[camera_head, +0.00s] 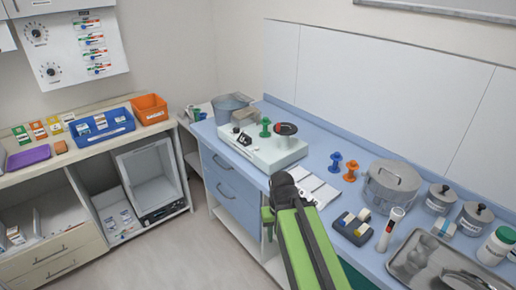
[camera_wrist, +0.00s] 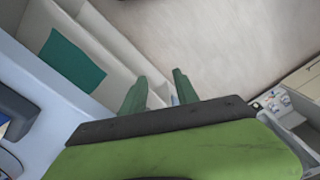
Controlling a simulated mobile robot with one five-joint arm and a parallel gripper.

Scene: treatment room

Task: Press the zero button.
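A pale, box-shaped device (camera_head: 262,155) stands on the blue counter in the head view. I cannot make out which part is the zero button. My gripper (camera_wrist: 160,88) is open and empty in the wrist view, its two green fingers apart above the floor. In the head view my arm reaches up from the bottom, its dark end in front of the counter, nearer than the device. The fingers are not clear there. The device is not in the wrist view.
A low shelf with blue (camera_head: 103,126) and orange bins (camera_head: 149,108) stands left. The floor (camera_head: 180,250) between is clear.

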